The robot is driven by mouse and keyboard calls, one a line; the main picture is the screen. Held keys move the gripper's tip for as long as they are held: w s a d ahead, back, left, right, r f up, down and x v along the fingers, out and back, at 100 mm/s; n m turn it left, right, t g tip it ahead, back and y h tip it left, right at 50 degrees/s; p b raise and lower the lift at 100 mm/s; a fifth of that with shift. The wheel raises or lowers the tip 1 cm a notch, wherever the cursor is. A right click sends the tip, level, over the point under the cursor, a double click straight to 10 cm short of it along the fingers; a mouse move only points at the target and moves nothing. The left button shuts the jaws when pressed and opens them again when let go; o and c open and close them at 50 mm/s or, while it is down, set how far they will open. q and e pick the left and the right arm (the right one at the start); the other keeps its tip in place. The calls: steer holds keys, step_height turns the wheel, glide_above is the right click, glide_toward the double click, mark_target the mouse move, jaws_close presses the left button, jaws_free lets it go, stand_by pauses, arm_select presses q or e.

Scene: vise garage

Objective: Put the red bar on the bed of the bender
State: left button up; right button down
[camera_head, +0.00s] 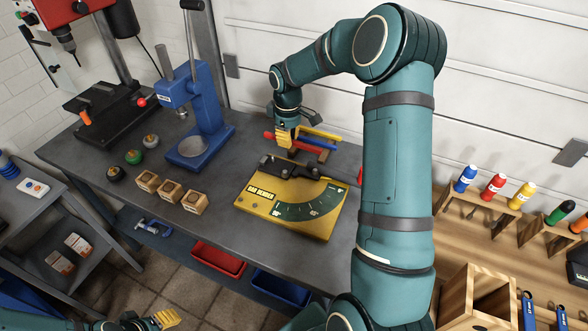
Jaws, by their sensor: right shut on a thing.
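The yellow bar bender (293,204) lies on the grey workbench, with a green angle scale and a dark clamp and lever along its far side. Its bed carries no bar that I can see. The red bar (269,135) is just behind the bender, partly hidden by my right gripper (285,140). The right gripper points down and is shut on the red bar. A yellow bar (321,134) and a blue bar (318,143) lie close to its right. My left gripper (166,319) is low at the bottom left, away from the bench; its opening is unclear.
A blue arbor press (203,110) stands left of the bender, with a drill press (97,60) farther left. Wooden blocks (170,191) and several round knobs sit at the front left. Bottles (466,178) stand on a wooden bench at right. My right arm covers the bench's right end.

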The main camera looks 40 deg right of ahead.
steer(key=shift+d, duration=0.25)
glide_toward(291, 171)
step_height(291, 171, down, 5)
steer(key=shift+f, duration=0.1)
steer(key=shift+a, duration=0.1)
steer(key=shift+f+b, duration=0.5)
steer(key=c, duration=1.1)
jaws_free()
steer(key=shift+c, duration=0.2)
steer(key=shift+r, duration=0.15)
